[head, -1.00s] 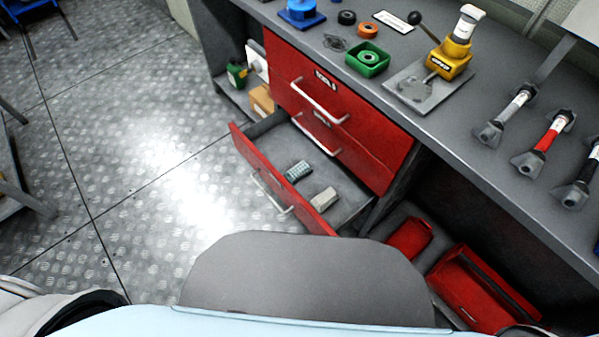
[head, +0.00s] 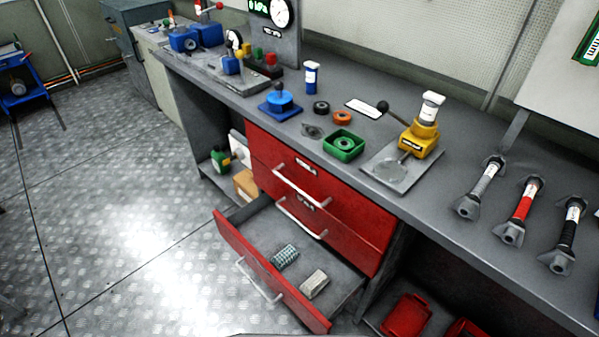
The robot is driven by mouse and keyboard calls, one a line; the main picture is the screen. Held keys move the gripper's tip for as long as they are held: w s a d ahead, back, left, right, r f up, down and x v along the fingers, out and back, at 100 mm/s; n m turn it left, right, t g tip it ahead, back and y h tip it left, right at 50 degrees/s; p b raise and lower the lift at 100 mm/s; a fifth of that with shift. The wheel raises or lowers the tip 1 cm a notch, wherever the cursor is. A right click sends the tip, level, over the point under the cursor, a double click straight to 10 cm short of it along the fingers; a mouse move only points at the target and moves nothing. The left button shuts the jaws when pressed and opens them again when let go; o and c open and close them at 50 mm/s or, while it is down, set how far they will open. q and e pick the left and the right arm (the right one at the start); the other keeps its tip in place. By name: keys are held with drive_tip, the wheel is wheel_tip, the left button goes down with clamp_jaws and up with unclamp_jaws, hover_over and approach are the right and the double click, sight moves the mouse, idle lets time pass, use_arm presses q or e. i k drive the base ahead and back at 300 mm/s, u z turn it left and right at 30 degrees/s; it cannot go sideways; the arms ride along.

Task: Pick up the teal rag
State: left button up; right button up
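A small teal, patterned folded cloth, which looks like the teal rag (head: 285,257), lies in the open bottom drawer (head: 340,267) of the red drawer unit, in the head view. A pale grey-white folded piece (head: 314,284) lies beside it, to the right and nearer the drawer front; the two are apart. The drawer front is red with a metal handle (head: 259,281). Neither of my grippers shows in the view.
The closed red drawers (head: 325,205) above have handles that stick out. The workbench top (head: 290,140) holds a yellow press (head: 420,137), a green tray (head: 343,145) and several hose fittings. Red bins (head: 405,315) sit under the bench. The floor (head: 130,220) at left is clear.

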sight(286, 256)
drive_tip(key=z, duration=3.9)
drive_tip(key=k, duration=1.5)
drive_tip(key=u, duration=1.75)
